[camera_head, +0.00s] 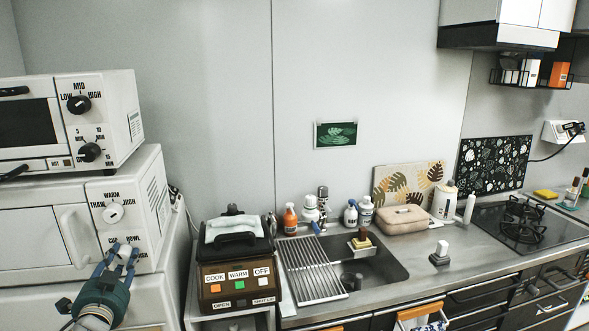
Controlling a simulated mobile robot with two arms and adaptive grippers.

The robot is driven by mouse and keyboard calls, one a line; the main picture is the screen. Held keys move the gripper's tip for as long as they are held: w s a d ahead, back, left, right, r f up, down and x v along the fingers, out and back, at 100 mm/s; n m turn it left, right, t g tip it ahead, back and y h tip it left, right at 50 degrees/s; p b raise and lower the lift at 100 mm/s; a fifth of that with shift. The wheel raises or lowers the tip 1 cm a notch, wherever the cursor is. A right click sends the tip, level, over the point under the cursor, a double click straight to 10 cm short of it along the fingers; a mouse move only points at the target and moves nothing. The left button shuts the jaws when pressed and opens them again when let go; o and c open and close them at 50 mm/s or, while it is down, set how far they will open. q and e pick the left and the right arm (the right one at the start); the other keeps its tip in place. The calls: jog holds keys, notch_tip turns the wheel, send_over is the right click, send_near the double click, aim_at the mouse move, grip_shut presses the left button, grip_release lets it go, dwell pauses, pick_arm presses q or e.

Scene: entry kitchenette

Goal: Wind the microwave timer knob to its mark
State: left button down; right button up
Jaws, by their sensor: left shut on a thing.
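The lower microwave (40,238) has a pale upper knob (112,213) with marks such as WARM and THAW. Below it is a second dial with CUP and BOWL lettering. My left gripper (123,252) reaches up from the bottom left, its blue-grey fingers shut on the knob of this lower dial. The fingers mostly hide that knob and its pointer, so I cannot tell its setting. My right gripper is not in view.
A white door handle (75,235) sticks out left of the gripper.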

pick_arm(q)
jog(key=shift+d+f, duration=0.15)
jog(key=shift+f, duration=0.5)
jog(key=m+p, duration=0.2)
jog(key=m, duration=0.3)
jog(key=shift+s+r, duration=0.1)
jog(key=shift+m, duration=1)
jog(key=m+p, duration=0.1)
jog(key=m, duration=0.1)
jog(key=shift+m, duration=0.4)
jog(key=c, duration=1.2)
grip_release()
jog(key=shift+r, duration=0.15)
